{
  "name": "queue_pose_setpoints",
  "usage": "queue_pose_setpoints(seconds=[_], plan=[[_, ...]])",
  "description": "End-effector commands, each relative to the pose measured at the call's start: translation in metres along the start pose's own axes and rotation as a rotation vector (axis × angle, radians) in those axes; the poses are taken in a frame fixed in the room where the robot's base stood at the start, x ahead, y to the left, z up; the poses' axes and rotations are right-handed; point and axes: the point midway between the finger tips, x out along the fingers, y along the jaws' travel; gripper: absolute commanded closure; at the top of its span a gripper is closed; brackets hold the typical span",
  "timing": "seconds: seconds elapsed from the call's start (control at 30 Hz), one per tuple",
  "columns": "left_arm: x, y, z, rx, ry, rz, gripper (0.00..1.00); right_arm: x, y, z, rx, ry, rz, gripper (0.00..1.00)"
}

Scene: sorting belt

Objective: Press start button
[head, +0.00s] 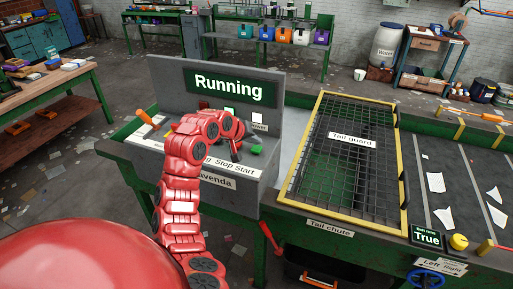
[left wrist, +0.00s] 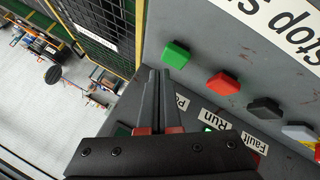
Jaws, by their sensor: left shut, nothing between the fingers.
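The control console (head: 165,85) shows a "Running" screen (head: 229,87) above a row of buttons. The green button (head: 257,150), by the "Start" end of the "Stop Start" label (head: 231,167), also shows in the left wrist view (left wrist: 176,54). My left gripper (head: 237,157) is shut and empty at the console. In the left wrist view its fingertips (left wrist: 158,72) are just beside and below the green button in the picture; I cannot tell if they touch it. The red button (left wrist: 222,84) lies to the right of the green one. My right gripper is not in view.
Black and white buttons (left wrist: 265,110) continue the row. An orange-handled lever (head: 148,119) stands at the console's left. The yellow-framed tail guard (head: 322,96) lies to the right, beside the grey belt (head: 440,170). A sign there reads "True" (head: 427,238).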

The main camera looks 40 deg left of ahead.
Motion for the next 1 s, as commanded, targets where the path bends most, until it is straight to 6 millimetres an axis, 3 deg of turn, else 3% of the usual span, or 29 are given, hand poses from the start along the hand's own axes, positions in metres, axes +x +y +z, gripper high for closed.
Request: queue_pose_setpoints(seconds=[0.37,1.0], plan=[[-0.002,0.001,-0.001,0.0,0.0,-0.001,1.0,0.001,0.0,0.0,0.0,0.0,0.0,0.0],[-0.036,0.025,-0.026,0.0,-0.001,-0.002,1.0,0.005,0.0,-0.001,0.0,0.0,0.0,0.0]])
